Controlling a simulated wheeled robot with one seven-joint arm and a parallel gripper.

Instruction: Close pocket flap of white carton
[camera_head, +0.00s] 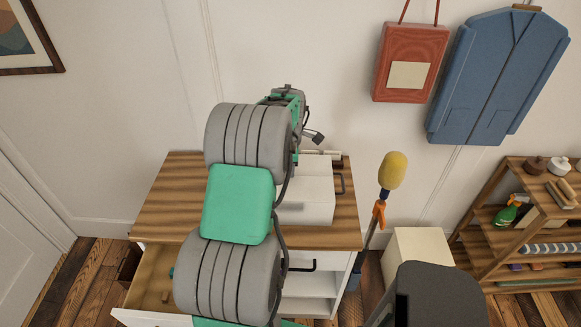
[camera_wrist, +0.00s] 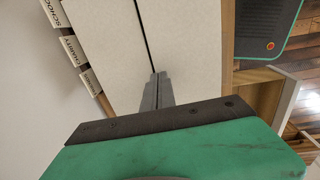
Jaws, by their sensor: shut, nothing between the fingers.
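The white carton (camera_head: 305,200) stands on the wooden top of a cabinet, partly hidden behind my arm in the head view. In the wrist view its pale top (camera_wrist: 185,45) fills the middle, with a dark narrow seam running between two panels. Both panels look nearly flat; I cannot tell which one is the pocket flap. My gripper (camera_wrist: 155,88) is shut and empty, with its fingertips over the seam. Whether they touch the carton cannot be told.
The cabinet top (camera_head: 175,200) is clear to the left. A drawer (camera_head: 150,297) is open at the lower left. Labelled tags (camera_wrist: 75,45) line the carton's left in the wrist view. A yellow-headed duster (camera_head: 392,170) stands to the right, near a shelf unit (camera_head: 500,215).

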